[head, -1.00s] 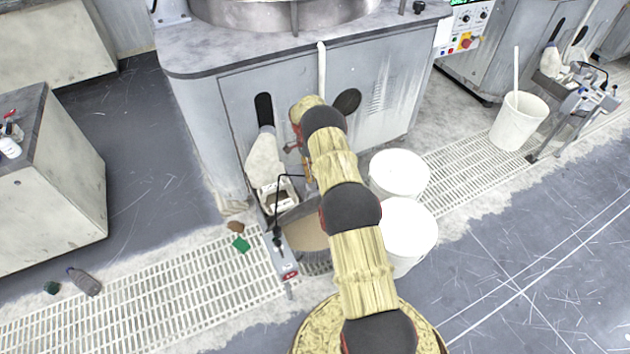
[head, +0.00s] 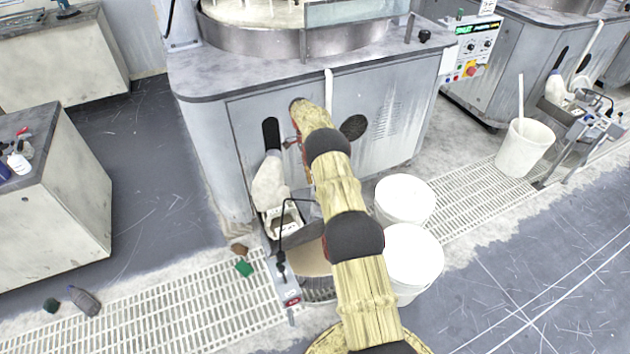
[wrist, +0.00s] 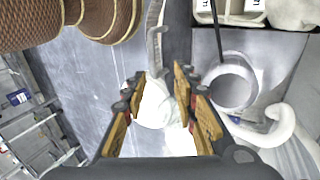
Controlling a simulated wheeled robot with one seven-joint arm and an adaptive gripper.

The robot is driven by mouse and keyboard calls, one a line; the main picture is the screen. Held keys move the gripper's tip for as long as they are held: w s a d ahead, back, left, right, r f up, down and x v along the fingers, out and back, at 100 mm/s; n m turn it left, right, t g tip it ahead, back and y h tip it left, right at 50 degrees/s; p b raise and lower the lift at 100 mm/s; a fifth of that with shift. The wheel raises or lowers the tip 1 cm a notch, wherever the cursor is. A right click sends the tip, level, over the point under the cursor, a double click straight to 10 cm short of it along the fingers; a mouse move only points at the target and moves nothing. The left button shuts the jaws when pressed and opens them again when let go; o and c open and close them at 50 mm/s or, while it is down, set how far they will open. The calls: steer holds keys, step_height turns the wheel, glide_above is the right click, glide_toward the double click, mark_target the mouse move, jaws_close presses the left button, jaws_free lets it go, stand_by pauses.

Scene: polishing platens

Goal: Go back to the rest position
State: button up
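My arm reaches up the middle of the head view in front of a grey polishing machine (head: 400,110). Its far end is close to the machine's front panel, and my gripper's fingers cannot be made out there. In the wrist view my gripper (wrist: 159,76) has its two brown-padded fingers apart. Pale white shapes show between and beyond the fingers, but I cannot tell what they are. Nothing is clearly held.
Two white buckets (head: 404,198) (head: 412,262) stand right of my arm on the floor grating (head: 170,325). A small pump stand (head: 288,292) is left of it. A grey cabinet (head: 55,215) stands at left.

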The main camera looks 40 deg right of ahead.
stand_by(0.4)
steer(key=s+a+f+n, duration=0.3)
steer(key=f+n, duration=0.1)
steer(key=n, duration=0.3)
steer(key=s+a+r+n+t, duration=0.1)
steer(key=s+a+r+n, duration=0.2)
steer(key=a+r, duration=0.35)
steer(key=s+a+r+n+t+h, duration=0.1)
steer(key=s+a+r+n, duration=0.2)
steer(key=r, duration=0.6)
steer(key=s+a+r+n+t, duration=0.1)
steer(key=s+a+r+n, duration=0.1)
steer(key=s+a+r, duration=0.4)
steer(key=s+a+r+n+t, duration=0.3)
steer(key=s+a+r, duration=0.5)
steer(key=s+r, duration=0.2)
steer(key=s+a+r+n+t+p, duration=0.1)
steer(key=s+a+r+t, duration=0.3)
steer(key=s+a+r, duration=0.4)
step_height(320, 180, up, 2)
steer(key=shift+s+r+n+t, duration=0.1)
steer(key=shift+s+n+t, duration=0.2)
steer(key=shift+s+n, duration=0.8)
